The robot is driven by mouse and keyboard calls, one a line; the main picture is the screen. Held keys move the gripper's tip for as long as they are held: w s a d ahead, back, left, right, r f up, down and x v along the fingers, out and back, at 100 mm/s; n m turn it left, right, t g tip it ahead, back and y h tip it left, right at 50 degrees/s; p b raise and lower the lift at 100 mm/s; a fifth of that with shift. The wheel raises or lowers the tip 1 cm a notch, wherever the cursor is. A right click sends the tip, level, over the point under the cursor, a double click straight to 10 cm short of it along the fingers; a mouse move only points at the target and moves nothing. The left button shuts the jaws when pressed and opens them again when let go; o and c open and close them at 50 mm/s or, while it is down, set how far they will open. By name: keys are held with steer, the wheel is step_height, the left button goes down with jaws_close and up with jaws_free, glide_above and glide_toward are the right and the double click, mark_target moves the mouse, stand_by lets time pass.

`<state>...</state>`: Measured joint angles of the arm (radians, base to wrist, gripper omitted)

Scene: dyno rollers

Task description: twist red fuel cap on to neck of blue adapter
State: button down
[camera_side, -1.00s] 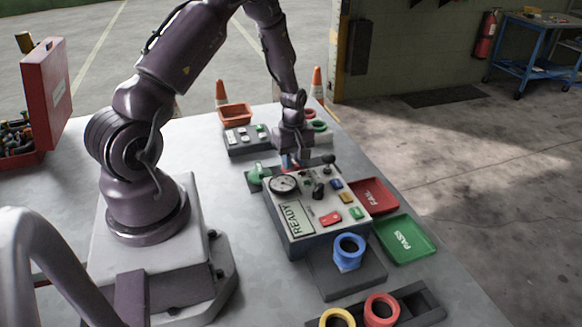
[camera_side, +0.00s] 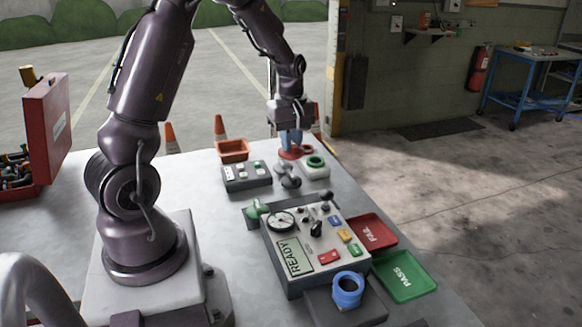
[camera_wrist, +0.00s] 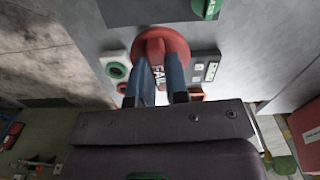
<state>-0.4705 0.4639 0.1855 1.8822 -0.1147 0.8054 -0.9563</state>
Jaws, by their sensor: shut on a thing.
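My gripper (camera_side: 291,138) hangs near the far end of the table, with its blue fingers pointing down. It is shut on a red round cap (camera_side: 288,154), raised beyond the tester.
The tester box (camera_side: 318,243) with gauge and buttons stands between cap and adapter. A red FAIL tray (camera_side: 370,233) and green PASS tray (camera_side: 405,275) lie to its right. A green ring (camera_side: 316,161) on a white block, a grey button box (camera_side: 247,176) and an orange bin (camera_side: 233,150) are near the gripper.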

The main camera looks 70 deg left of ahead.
step_height(320, 180, up, 4)
steer(key=shift+f, duration=0.25)
steer(key=d+m, duration=1.2)
steer(key=d, duration=1.9)
steer(key=shift+s+d+f, duration=0.1)
steer(key=shift+d+f, duration=0.05)
steer(key=shift+f, duration=2.55)
steer(key=shift+s+d+f, duration=0.1)
steer(key=shift+d+f, duration=0.05)
steer(key=shift+f, duration=2.55)
steer(key=shift+f, duration=0.85)
